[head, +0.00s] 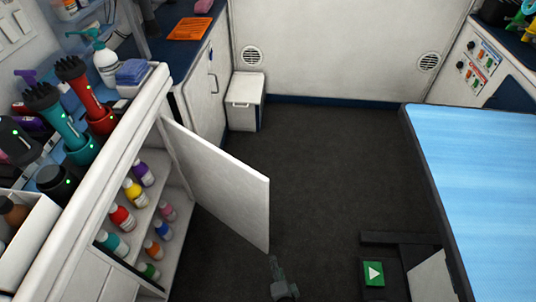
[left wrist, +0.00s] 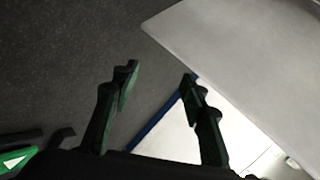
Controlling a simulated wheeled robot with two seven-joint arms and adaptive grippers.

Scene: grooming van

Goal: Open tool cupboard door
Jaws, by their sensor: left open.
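A white cupboard door (head: 225,190) stands swung well open on the left of the head view, out over the floor. Behind it, the cupboard's shelves (head: 140,222) show several coloured bottles. My left gripper (head: 279,268) is just beyond the door's free lower corner, over the dark floor, and looks empty. In the left wrist view its two dark green fingers (left wrist: 158,85) are spread apart with nothing held between them. A pale panel (left wrist: 245,55), which looks like the door, lies to the right of the fingers. My right gripper is not in view.
A counter (head: 128,130) with clippers and bottles runs above the cupboard. A second cupboard with a handle (head: 213,82) and a small white bin (head: 245,103) stand farther back. A blue-topped table (head: 480,170) is at right.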

